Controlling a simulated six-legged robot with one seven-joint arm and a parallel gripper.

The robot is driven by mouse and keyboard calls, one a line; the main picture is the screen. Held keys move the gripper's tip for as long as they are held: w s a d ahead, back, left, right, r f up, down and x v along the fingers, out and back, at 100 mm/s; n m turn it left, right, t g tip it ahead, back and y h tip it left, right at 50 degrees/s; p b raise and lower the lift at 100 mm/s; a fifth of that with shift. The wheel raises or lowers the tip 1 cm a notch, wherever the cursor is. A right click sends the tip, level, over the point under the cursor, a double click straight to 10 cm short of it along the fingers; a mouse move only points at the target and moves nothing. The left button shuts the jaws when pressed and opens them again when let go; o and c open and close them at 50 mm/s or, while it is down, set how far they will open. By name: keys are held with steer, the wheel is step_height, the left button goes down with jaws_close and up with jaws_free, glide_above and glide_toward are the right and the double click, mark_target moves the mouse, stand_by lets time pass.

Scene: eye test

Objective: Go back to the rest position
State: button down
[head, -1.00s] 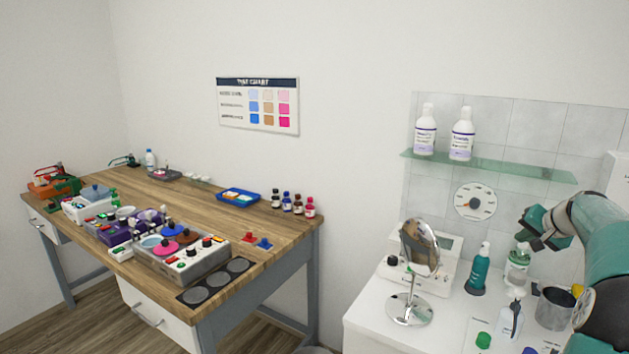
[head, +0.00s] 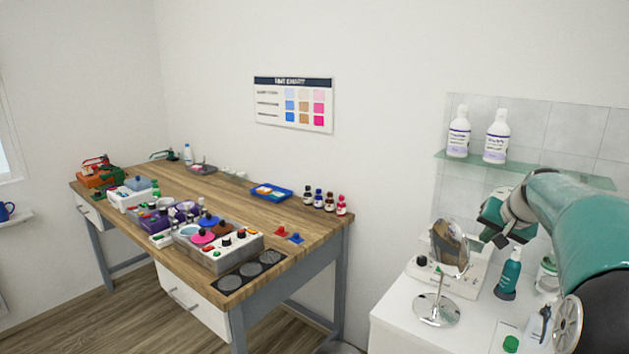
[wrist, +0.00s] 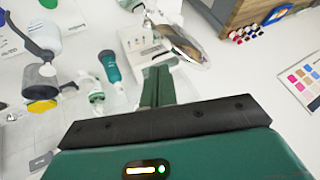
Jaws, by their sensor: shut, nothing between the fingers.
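My gripper (head: 492,238) is at the right of the head view, above the white counter (head: 400,314). It shows just right of the top of the round tilting mirror (head: 450,248) and partly in front of the wall behind. In the wrist view its two green fingers (wrist: 158,86) lie together, shut, with nothing seen between them. My green arm reaches in from the right edge and hides part of the tiled panel. Beyond the fingers, the wrist view shows a teal pump bottle (wrist: 109,66) and the mirror (wrist: 182,42), both apart from the gripper.
A glass shelf (head: 540,171) with two white bottles stands above the counter. The teal bottle (head: 509,274) stands right of the mirror. A wooden workbench (head: 228,195) crowded with trays and small bottles is at the left. The floor (head: 125,322) before it is clear.

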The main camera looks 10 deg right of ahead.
steer(key=s+a+n+g, duration=0.15)
steer(key=s+a, duration=0.25)
steer(key=a, duration=0.8)
steer(key=s+a+n, duration=0.3)
steer(key=s+a, duration=0.1)
steer(key=a, duration=0.9)
steer(key=s+a+f+n, duration=0.2)
steer(key=s+a+f, duration=0.1)
steer(key=s+a, duration=0.3)
steer(key=s+a+f+n+y, duration=0.1)
steer(key=s+a+f, duration=0.3)
steer(key=s, duration=0.7)
steer(key=shift+a+f+n, duration=0.15)
steer(key=shift+a+n, duration=0.2)
steer(key=shift+a, duration=0.8)
